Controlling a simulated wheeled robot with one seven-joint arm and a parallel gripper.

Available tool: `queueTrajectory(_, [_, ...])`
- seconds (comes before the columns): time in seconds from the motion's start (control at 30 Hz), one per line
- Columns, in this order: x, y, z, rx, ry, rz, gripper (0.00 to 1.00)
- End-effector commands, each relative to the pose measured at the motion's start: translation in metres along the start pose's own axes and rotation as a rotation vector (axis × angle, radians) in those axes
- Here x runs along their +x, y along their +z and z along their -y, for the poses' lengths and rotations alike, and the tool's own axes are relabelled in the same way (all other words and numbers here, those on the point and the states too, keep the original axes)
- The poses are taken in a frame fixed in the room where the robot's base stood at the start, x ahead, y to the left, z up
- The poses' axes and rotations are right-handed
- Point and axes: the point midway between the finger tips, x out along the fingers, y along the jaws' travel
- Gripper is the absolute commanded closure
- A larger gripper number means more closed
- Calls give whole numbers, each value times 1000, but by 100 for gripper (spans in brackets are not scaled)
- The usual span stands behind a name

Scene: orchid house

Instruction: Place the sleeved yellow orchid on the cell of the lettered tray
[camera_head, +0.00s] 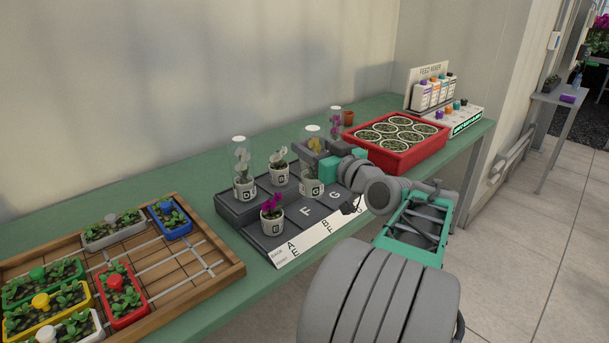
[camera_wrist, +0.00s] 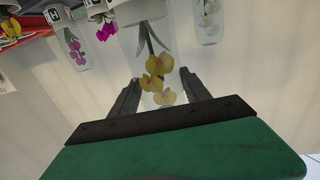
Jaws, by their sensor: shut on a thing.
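The sleeved yellow orchid (camera_head: 314,163) stands upright in a white pot marked G, inside a clear sleeve. My gripper (camera_head: 316,149) is shut on its sleeve. In the wrist view the yellow blooms (camera_wrist: 158,82) show between the two dark fingers. The dark lettered tray (camera_head: 287,238) lies on the bench, with letters on its cells and a white label strip in front. The pot is over or on the tray, close behind the cell marked G; I cannot tell whether its base touches. The gripper and wrist hide part of the tray's right side.
The tray holds a sleeved white orchid (camera_head: 243,172), an unsleeved white orchid (camera_head: 280,168) and a magenta orchid (camera_head: 271,210). A sleeved magenta orchid (camera_head: 336,120) stands behind my gripper. A red tray of pots (camera_head: 402,163) is right; a wooden tray (camera_head: 222,270) is left. Cell F is bare.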

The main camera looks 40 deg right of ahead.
Motion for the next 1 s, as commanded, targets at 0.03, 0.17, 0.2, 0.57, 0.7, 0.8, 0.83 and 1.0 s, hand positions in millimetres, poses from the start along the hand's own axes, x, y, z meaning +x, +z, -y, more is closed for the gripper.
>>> queueTrajectory(0.03, [12,13,-2,7,-4,2,100])
queueTrajectory(0.17, [32,39,-9,3,-2,1,100])
queueTrajectory(0.2, [37,44,-10,3,-2,0,100])
queueTrajectory(0.57, [50,90,-15,1,0,-1,100])
queueTrajectory(0.7, [50,90,-15,-2,1,-2,100])
queueTrajectory(0.8, [50,91,-15,-1,1,-2,100])
queueTrajectory(0.83, [50,92,-15,-1,1,-2,100])
queueTrajectory(1.0, [50,95,-15,-1,1,-1,42])
